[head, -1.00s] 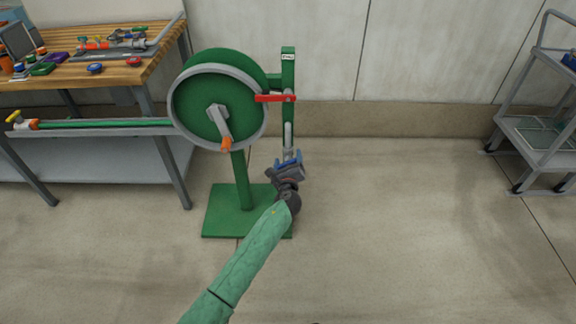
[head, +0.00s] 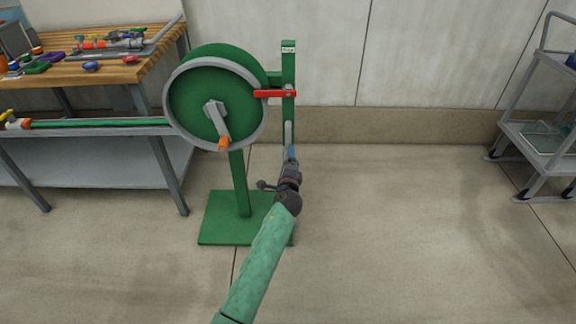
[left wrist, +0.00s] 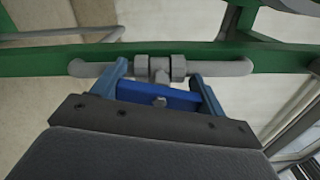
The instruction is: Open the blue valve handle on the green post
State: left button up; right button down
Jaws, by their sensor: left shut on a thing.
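The green post (head: 288,65) stands upright beside the hose reel, with a grey pipe (head: 288,132) running down its lower part. The blue valve handle (left wrist: 158,95) shows in the left wrist view in front of the grey valve body (left wrist: 160,68). It lies roughly along the pipe, slightly tilted. My left gripper (left wrist: 160,88) is shut on the handle, one blue finger at each end of it. In the head view my left gripper (head: 290,157) hides most of the handle. My right gripper is not in view.
A red lever (head: 274,93) sits higher on the post, pointing left. The green hose reel (head: 190,95) with its orange-tipped crank is close on the left. A wooden-topped workbench (head: 120,72) stands at left, a grey cart (head: 545,140) at right.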

pick_arm(q)
jog(key=shift+f+n+b, duration=0.1)
jog(key=shift+n+b, duration=0.55)
jog(key=shift+n, duration=0.75)
jog(key=o, duration=1)
jog(key=shift+s, duration=0.55)
jog(key=s, duration=0.6)
jog(key=shift+s, duration=0.35)
